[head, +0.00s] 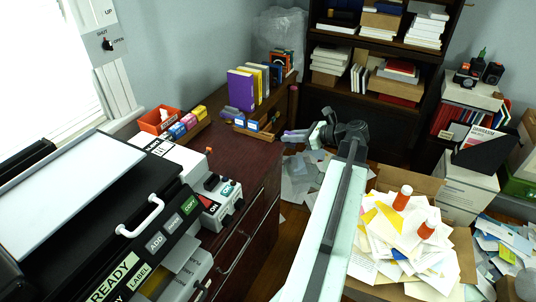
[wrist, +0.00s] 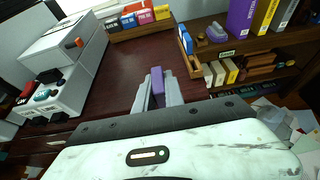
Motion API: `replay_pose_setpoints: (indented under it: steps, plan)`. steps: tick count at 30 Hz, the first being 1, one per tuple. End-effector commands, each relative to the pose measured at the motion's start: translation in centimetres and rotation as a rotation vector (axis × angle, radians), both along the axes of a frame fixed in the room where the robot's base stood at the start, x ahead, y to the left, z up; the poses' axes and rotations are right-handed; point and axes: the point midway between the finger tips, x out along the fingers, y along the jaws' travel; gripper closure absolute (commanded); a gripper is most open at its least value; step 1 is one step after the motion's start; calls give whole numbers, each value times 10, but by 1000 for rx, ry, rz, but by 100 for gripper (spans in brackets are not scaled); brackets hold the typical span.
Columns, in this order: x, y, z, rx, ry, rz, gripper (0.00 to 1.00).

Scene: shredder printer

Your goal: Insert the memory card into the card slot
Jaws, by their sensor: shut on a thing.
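My gripper (wrist: 157,98) is shut on a small purple piece, which I take to be the memory card (wrist: 157,80); it stands up between the pale fingers in the wrist view. In the head view my gripper (head: 291,136) is at the end of my arm, past the right edge of the dark red desk, and purple shows at its tip. A white machine (wrist: 68,62) with coloured buttons and a small orange piece on it stands left of my gripper in the wrist view; it also shows in the head view (head: 196,180). I cannot make out the card slot.
The dark red desk top (head: 232,138) is clear in the middle. Coloured cartridges (head: 187,122), an orange bin (head: 160,119) and upright binders (head: 250,85) stand at its back. The black printer (head: 110,195) fills the left. A paper-filled box (head: 408,240) stands right of my arm.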

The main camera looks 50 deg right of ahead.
Motion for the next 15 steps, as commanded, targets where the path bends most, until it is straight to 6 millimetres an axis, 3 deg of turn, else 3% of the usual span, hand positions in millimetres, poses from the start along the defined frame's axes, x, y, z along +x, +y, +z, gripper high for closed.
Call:
replay_pose_setpoints:
  steps: [1,11,15]
  plan:
    - [0,0,-21,0,0,0,100]
    - [0,-1,-17,0,0,0,100]
    - [20,-8,-20,1,0,2,100]
